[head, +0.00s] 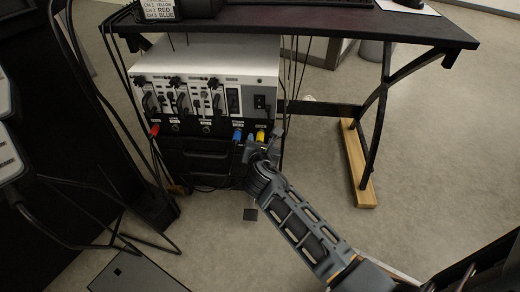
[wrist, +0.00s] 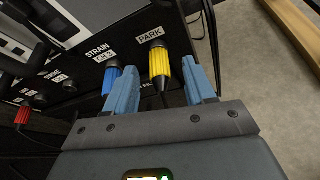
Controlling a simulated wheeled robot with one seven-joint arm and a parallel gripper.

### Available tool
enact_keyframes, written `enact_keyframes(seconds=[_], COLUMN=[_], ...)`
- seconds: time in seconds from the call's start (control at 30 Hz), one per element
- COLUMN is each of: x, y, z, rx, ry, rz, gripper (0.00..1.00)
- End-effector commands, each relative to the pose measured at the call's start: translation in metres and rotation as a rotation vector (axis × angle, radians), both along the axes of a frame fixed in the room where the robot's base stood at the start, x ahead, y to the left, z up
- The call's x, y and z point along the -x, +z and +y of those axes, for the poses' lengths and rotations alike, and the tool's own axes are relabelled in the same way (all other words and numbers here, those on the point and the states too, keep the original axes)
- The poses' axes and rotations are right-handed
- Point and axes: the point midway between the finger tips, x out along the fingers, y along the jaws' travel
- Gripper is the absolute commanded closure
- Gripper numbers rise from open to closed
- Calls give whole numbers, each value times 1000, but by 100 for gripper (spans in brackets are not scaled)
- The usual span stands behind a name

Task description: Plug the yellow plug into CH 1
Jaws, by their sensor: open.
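The yellow plug (wrist: 160,68) sits in the socket labelled PARK at the right end of the black panel strip; it also shows in the head view (head: 260,135). My gripper (wrist: 158,76) is open, with one blue finger on each side of the yellow plug, and gaps show on both sides. The left finger partly covers the blue plug (wrist: 111,78), which sits under the STRAIN CH 3 label. The red plug (head: 155,130) is at the strip's left end. Empty-looking sockets (head: 206,129) lie between red and blue; I cannot read which is CH 1.
The white-and-black instrument box (head: 205,55) stands under a dark table (head: 310,24). A card (head: 160,8) on top lists channels and colours. Cables hang beside the box and from the plugs. A table leg (head: 378,120) stands at right; the floor beyond is clear.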

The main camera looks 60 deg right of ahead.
Motion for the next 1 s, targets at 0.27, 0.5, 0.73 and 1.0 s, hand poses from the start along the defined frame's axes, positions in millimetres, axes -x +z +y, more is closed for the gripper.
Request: enact_keyframes(seconds=[0.27,0.5,0.73,1.0], x=[-3,-3,-3,-2], y=[-1,-1,-1,-1], z=[-4,-3,-3,-3], rx=[0,0,0,0], ry=[1,1,1,1], rz=[-1,-1,-1,-1], gripper=[46,61,83,79])
